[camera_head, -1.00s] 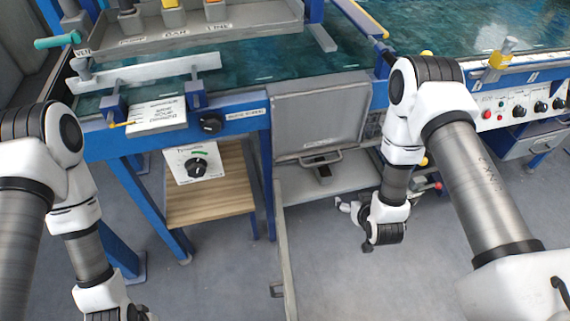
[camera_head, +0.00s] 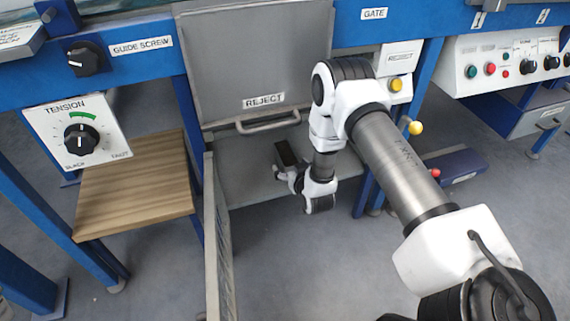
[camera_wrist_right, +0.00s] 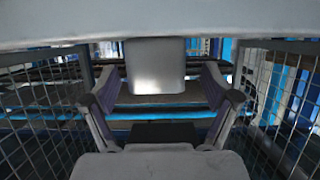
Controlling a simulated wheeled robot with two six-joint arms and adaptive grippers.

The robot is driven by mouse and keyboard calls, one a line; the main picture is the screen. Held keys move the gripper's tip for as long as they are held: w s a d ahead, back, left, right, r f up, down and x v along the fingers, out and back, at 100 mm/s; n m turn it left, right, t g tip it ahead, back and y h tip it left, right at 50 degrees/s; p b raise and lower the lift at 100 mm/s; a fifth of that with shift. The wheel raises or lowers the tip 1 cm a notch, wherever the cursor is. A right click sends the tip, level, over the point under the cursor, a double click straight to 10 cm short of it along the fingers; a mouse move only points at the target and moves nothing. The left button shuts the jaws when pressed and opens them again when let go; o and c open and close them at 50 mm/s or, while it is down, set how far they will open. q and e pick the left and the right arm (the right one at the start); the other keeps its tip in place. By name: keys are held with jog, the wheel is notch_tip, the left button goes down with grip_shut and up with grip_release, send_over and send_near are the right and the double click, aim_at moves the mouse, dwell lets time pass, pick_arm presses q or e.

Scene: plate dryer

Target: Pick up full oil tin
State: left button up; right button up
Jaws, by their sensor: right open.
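My right gripper (camera_head: 287,174) reaches low in front of the opening under the REJECT flap. In the right wrist view its two fingers (camera_wrist_right: 158,82) stand wide apart, with nothing gripped. A grey box-like metal thing (camera_wrist_right: 155,58) shows ahead between the fingers, apart from them; it may be the oil tin, but no label can be read. In the head view a small dark-topped upright thing (camera_head: 286,153) stands just beyond the right gripper on the grey shelf (camera_head: 243,181); I cannot tell if it is the same one. My left gripper is out of view.
The REJECT flap (camera_head: 250,65) with its handle hangs above the shelf. A grey side panel (camera_head: 216,235) stands left of it, a wooden shelf (camera_head: 135,190) further left. Blue legs and a yellow knob (camera_head: 416,128) are close right. Wire mesh (camera_wrist_right: 285,90) flanks the gripper.

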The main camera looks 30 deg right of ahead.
aim_at(286, 157)
jog(key=b+x, duration=0.1)
jog(key=x, duration=0.1)
jog(key=b+x, duration=0.1)
jog(key=x, duration=0.1)
jog(key=shift+d+f, duration=0.25)
jog(key=shift+f, duration=0.1)
jog(key=shift+r, duration=0.15)
jog(key=c, duration=1.4)
jog(key=shift+c, duration=0.2)
